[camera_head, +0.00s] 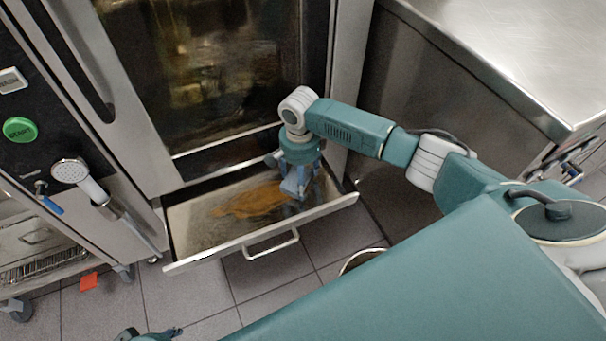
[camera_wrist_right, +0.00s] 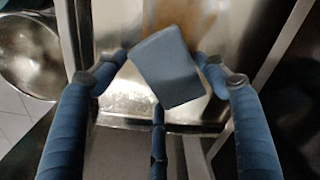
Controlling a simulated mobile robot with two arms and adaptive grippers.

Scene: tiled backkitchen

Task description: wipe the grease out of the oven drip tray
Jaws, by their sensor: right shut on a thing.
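The oven drip tray (camera_head: 190,231) is pulled out like a drawer below the oven door. A brown-orange grease patch (camera_head: 250,201) lies across the middle of its floor; brown also shows at the top of the right wrist view (camera_wrist_right: 205,20). My right gripper (camera_head: 296,190) points down into the tray's right part, at the right end of the patch. It is shut on a blue-grey pad (camera_wrist_right: 168,68), which sits tilted between the fingers. I cannot tell if the pad touches the tray floor. My left gripper (camera_head: 150,334) barely shows at the bottom edge; its jaws are unclear.
The oven door (camera_head: 215,75) rises behind the tray. A spray head (camera_head: 75,174) hangs at the left. A steel counter (camera_head: 500,45) stands right. A round metal container (camera_head: 362,258) is on the floor beside the tray. A red-orange piece (camera_head: 89,281) lies on the tiles.

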